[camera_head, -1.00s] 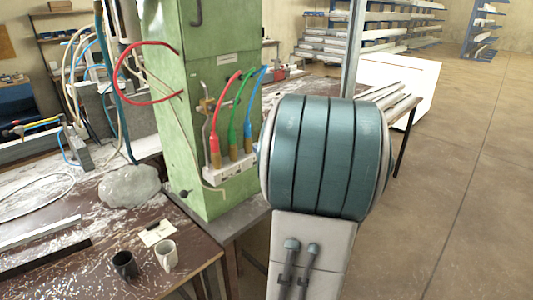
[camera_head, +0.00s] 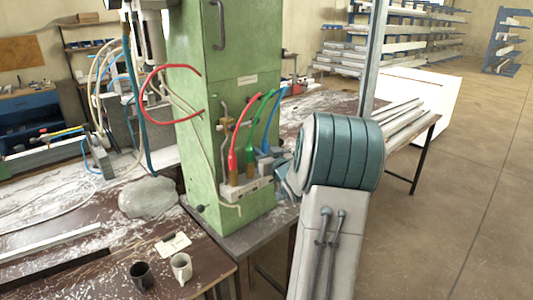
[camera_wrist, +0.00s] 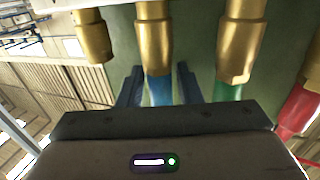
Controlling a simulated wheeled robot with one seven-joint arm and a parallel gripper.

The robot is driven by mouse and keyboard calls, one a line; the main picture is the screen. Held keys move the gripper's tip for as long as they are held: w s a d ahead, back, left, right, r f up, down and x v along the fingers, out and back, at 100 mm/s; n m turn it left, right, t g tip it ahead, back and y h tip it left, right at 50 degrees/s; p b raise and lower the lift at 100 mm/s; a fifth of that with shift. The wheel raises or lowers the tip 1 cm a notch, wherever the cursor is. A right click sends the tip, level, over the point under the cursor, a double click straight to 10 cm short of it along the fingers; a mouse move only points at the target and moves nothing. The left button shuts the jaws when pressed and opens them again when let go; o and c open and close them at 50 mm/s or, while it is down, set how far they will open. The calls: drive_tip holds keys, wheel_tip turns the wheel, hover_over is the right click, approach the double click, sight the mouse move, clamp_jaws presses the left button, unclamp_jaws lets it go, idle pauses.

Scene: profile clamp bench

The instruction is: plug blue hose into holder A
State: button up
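The blue hose (camera_head: 271,122) arcs down the front of the green cabinet, and its lower end sits in a brass fitting above the pale holder block (camera_head: 235,192). In the wrist view the blue hose (camera_wrist: 160,92) meets a brass fitting (camera_wrist: 155,45). My gripper (camera_wrist: 160,80) has one dark blue finger on each side of the blue hose, with visible gaps, so it is open around it. To its left is a brass fitting (camera_wrist: 92,38) with no hose. No holder label is readable. In the head view my arm hides that end of the block.
The green hose (camera_wrist: 228,92) and red hose (camera_wrist: 300,105) stand close beside my gripper in their own fittings. The green cabinet (camera_head: 225,110) rises directly behind. Open floor lies right.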

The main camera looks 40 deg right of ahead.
sight(266, 140)
clamp_jaws()
drive_tip(key=c, duration=0.6)
unclamp_jaws()
clamp_jaws()
drive_tip(key=shift+r+p, duration=0.5)
drive_tip(key=shift+r, duration=0.35)
drive_tip(key=shift+r+p, duration=0.7)
drive_tip(key=shift+r, duration=0.45)
drive_tip(key=shift+s, duration=0.15)
